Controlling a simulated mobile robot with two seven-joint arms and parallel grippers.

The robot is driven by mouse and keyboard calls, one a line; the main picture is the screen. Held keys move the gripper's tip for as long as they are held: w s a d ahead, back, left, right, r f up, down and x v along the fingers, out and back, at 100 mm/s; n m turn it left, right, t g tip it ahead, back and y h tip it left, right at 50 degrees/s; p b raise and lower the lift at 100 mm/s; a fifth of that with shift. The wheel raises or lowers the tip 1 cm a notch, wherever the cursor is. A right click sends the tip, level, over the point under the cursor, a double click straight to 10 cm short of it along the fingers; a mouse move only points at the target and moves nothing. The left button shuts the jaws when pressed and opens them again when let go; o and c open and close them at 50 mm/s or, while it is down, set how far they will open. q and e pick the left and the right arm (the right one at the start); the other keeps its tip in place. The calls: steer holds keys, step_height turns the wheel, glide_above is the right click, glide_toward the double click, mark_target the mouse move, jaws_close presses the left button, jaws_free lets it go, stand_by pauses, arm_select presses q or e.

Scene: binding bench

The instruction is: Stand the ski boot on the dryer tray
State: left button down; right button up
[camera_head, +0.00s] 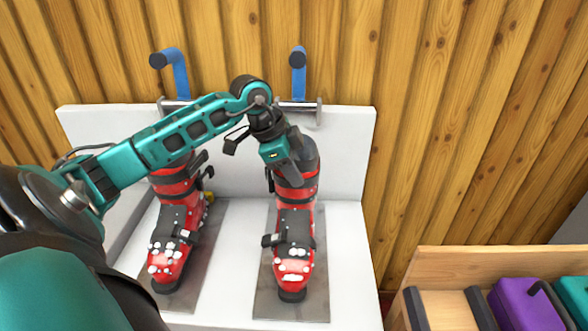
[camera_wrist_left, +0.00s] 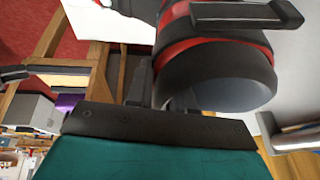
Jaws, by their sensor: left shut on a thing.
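A red and black ski boot (camera_head: 295,225) with white dots stands upright over the right-hand grey tray plate (camera_head: 262,285); whether its sole touches the plate cannot be told. My left gripper (camera_head: 292,172) reaches down to its dark cuff from above and is shut on the boot's upper rim. In the left wrist view the boot's cuff (camera_wrist_left: 215,55) and its open top fill the upper middle, close against a dark finger. A similar boot (camera_head: 176,225) stands on the left-hand grey plate (camera_head: 200,270). My right gripper is not in view.
Two blue pipes (camera_head: 298,75) (camera_head: 180,75) rise behind the white bench back (camera_head: 345,150), near a metal rail. A wooden crate (camera_head: 470,256) with purple (camera_head: 515,305) and teal things stands at the lower right. Wooden boards close off the back.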

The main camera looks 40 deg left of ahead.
arm_select(q)
steer(key=c, duration=0.9)
jaws_free()
steer(key=shift+c, duration=0.2)
steer(key=shift+s+f, duration=0.15)
steer(key=shift+f, duration=0.1)
steer(key=v, duration=1.3)
steer(key=shift+r, duration=0.1)
